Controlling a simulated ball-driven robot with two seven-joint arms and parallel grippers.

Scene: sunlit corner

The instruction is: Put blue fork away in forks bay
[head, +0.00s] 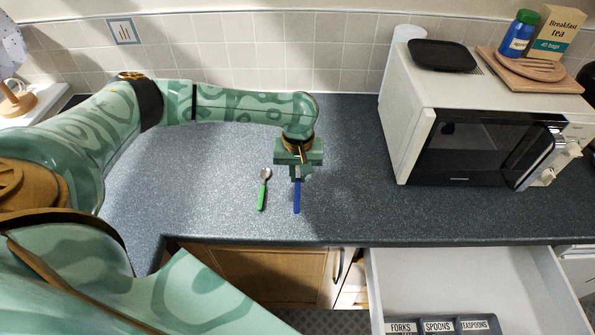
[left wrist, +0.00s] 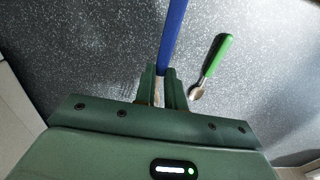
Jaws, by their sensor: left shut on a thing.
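The blue fork (head: 297,196) is at my left gripper (head: 299,177) over the dark worktop. My left gripper is shut on it, with the blue handle sticking out toward the worktop's front edge. In the left wrist view the blue handle (left wrist: 173,35) rises from between the two fingers (left wrist: 165,85). The fork's head is hidden by the gripper. I cannot tell whether the fork still touches the worktop. The forks bay (head: 401,328), labelled FORKS, is the left compartment of a grey organiser in the open drawer (head: 480,275). My right gripper is not in view.
A green-handled spoon (head: 263,190) lies just left of the fork; it also shows in the left wrist view (left wrist: 211,65). Bays labelled SPOONS (head: 438,327) and TEASPOONS (head: 474,325) adjoin the forks bay. A white microwave (head: 480,125) stands at right. The worktop's middle is otherwise clear.

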